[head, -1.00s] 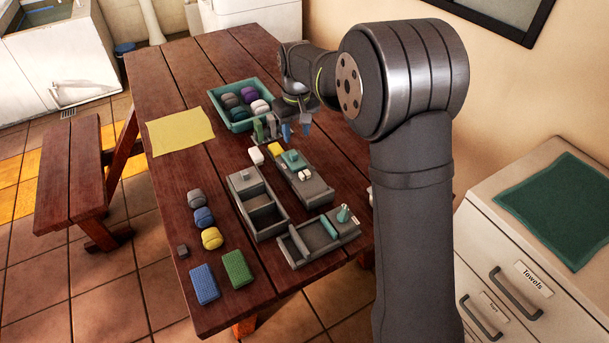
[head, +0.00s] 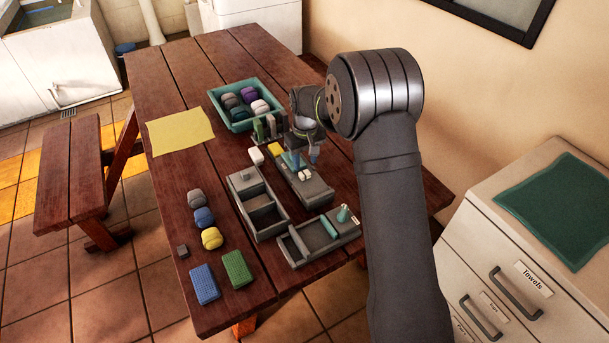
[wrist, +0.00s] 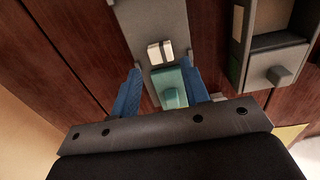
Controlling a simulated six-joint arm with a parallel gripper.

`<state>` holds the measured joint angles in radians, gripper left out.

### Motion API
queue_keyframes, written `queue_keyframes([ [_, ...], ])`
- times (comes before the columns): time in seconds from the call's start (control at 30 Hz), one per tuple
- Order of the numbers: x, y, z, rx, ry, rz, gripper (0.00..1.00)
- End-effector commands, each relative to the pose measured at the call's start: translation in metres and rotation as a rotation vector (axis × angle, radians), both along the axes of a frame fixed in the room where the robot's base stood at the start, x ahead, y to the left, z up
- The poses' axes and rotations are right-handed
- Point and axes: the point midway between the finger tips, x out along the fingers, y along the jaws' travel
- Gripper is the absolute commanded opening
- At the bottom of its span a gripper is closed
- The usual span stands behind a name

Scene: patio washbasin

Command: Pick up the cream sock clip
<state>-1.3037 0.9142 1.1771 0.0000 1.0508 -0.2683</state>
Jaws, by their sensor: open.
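A small cream two-part piece, which looks like the cream sock clip (head: 304,175), lies on a long grey tray (head: 318,192). In the wrist view the cream clip (wrist: 160,52) shows a dark line down its middle. My gripper (head: 304,158) is open above the tray, its two blue fingers apart. In the wrist view, the gripper (wrist: 162,92) has a teal block (wrist: 170,88) showing between its fingers. The cream clip shows just beyond the fingertips and is not held.
A grey two-compartment box (head: 262,222) stands left of the tray. Another grey tray (head: 290,250) with teal pieces is nearer. A white block (head: 256,155) and a yellow block (head: 274,149) sit behind. A teal bin (head: 216,97) of rolled socks is at the back.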

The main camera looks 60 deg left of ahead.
Motion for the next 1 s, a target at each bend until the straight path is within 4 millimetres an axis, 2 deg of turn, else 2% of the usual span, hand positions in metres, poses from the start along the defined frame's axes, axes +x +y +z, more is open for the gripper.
queue_keyframes([
  [0.13,0.0,0.0,-0.013,-0.001,0.0,0.0,0.42],
  [0.37,-0.001,0.001,-0.047,-0.002,0.0,0.0,0.42],
  [0.6,-0.001,0.002,-0.051,0.002,-0.001,0.0,0.42],
  [0.63,-0.001,0.002,-0.051,0.001,0.0,0.0,0.4],
  [0.8,-0.001,0.002,-0.051,0.001,0.0,0.0,0.09],
  [1.0,-0.001,0.002,-0.051,0.001,0.0,0.0,0.09],
])
